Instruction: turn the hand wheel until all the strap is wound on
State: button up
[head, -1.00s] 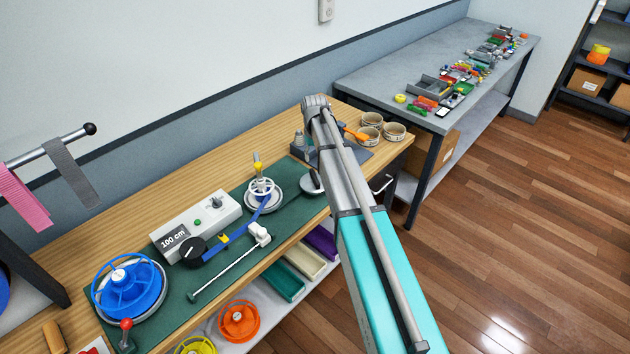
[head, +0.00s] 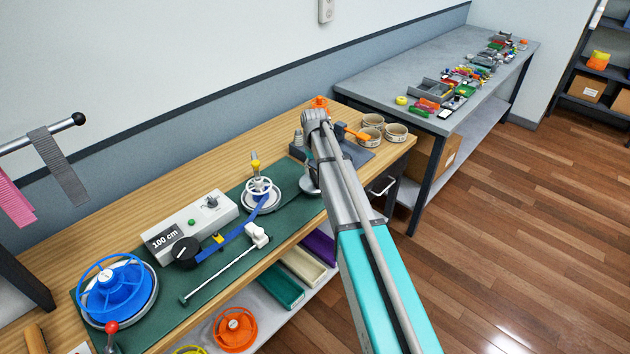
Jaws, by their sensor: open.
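A white spoked hand wheel (head: 259,187) with a yellow knob (head: 255,166) stands on the green mat. A large blue reel (head: 117,287) sits at the mat's left end. The grey box's display (head: 164,237) reads 100 cm. My arm reaches over the bench to the right of the wheel. My gripper itself does not show; the arm hides what lies behind it.
A metal rod with a white slider (head: 257,234) lies along the mat's front. Ring-shaped rolls (head: 396,132) stand at the bench's right end. A red-knobbed lever (head: 111,328) is at the front left. Coloured trays (head: 302,266) and an orange reel (head: 235,329) are on the shelf below.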

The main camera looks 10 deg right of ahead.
aim_at(315, 175)
jog(key=shift+f+b, duration=1.55)
jog(key=shift+f, duration=0.25)
jog(key=shift+c, duration=0.3)
grip_shut()
